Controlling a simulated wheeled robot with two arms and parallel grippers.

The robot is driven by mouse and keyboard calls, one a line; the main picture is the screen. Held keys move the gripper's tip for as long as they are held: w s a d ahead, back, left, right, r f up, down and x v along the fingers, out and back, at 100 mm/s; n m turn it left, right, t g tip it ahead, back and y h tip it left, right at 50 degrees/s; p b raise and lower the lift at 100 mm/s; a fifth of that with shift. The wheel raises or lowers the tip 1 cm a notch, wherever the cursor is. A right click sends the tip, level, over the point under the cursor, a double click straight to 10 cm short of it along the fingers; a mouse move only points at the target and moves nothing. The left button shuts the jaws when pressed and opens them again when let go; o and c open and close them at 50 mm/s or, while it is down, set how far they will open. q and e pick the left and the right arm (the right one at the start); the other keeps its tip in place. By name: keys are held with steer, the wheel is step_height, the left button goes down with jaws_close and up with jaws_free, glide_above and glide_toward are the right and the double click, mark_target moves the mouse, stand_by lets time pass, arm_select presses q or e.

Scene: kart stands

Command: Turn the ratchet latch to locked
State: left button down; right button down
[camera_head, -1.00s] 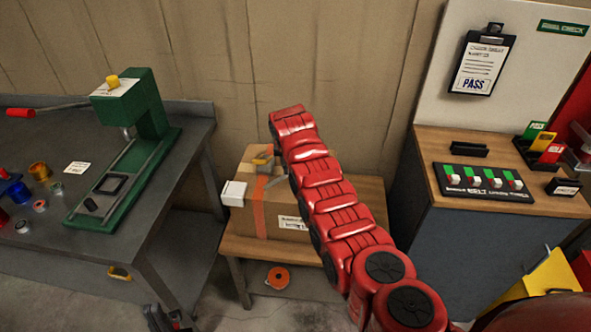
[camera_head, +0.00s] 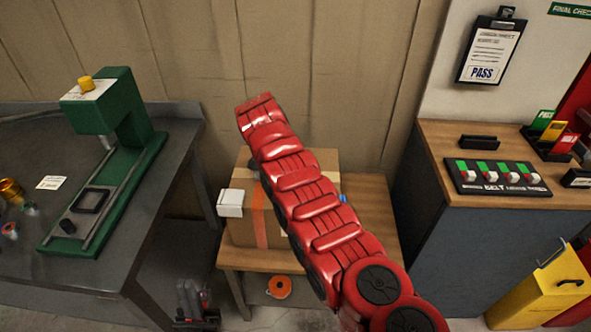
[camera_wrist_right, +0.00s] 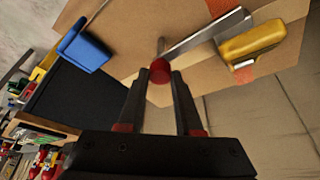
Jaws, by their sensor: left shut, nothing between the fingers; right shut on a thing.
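A cardboard box (camera_head: 240,231) with an orange strap (camera_head: 260,218) stands on a small wooden table. In the right wrist view the ratchet latch has a yellow body (camera_wrist_right: 254,41), a metal lever (camera_wrist_right: 207,34) and a red knob (camera_wrist_right: 160,71). My right gripper (camera_wrist_right: 162,77) is shut on the red knob, its fingertips on either side of it. In the head view my red right arm hides this gripper and the latch. My left gripper (camera_head: 195,302) hangs low at the bottom edge, shut and empty, away from the box.
A white block (camera_head: 231,203) sits at the box's left side. A blue piece (camera_wrist_right: 86,47) shows in the right wrist view. A grey bench with a green press (camera_head: 117,105) stands left. A counter with a belt board (camera_head: 497,178) stands right. An orange roll (camera_head: 279,287) lies below the table.

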steer(key=shift+f+m+b, duration=0.1)
steer(key=shift+m+b, duration=0.3)
steer(key=shift+b, duration=0.4)
steer(key=c, duration=0.6)
jaws_free()
